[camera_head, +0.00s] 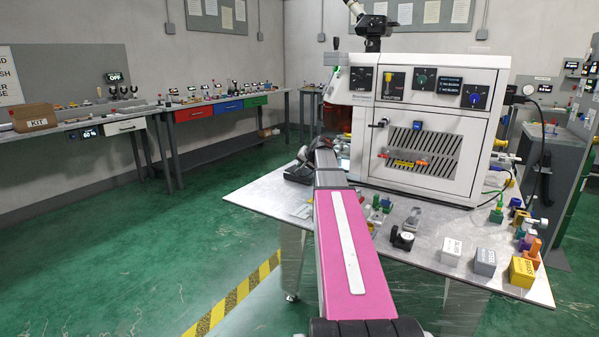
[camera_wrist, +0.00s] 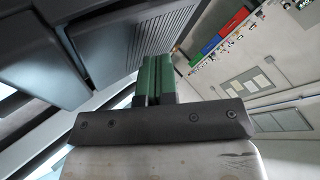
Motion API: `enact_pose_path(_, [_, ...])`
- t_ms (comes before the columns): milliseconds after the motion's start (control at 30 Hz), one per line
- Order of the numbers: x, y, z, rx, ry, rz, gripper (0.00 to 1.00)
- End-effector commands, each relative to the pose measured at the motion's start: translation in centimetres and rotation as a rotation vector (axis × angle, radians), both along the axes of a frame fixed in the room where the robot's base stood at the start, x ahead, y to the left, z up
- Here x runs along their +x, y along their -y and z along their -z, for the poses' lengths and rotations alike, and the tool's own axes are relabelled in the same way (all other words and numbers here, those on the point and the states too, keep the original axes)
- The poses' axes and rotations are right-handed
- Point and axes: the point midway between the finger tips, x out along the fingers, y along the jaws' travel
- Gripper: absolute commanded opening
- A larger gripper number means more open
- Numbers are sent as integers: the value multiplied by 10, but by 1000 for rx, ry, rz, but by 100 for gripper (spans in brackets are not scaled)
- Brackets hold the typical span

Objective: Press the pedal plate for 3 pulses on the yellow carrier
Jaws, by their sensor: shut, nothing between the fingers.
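My gripper (camera_wrist: 155,72) has its two green fingers together with nothing between them. In the wrist view, a dark ribbed plate (camera_wrist: 158,38), which looks like the pedal plate, lies just beyond and left of the fingertips. I cannot tell whether they touch. In the head view, a dark pedal-like block (camera_head: 298,173) sits at the table's left side, partly hidden by my arm, and my fingers do not show clearly.
The machine stands on a metal table (camera_head: 260,197). Small parts and a black dial gauge (camera_head: 402,238) lie in front of it. White, grey and yellow blocks (camera_head: 522,271) sit at the right front. A bench with coloured drawers (camera_head: 228,107) runs along the wall. The green floor at left is clear.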

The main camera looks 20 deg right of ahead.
Motion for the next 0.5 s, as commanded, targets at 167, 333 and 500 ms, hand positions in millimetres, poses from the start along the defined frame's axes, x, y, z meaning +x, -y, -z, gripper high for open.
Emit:
enact_pose_path(167, [-1, 1, -9, -1, 2, 1, 0])
enact_pose_path(333, [-1, 1, -10, 0, 3, 1, 0])
enact_pose_path(500, [-1, 1, -10, 0, 3, 1, 0])
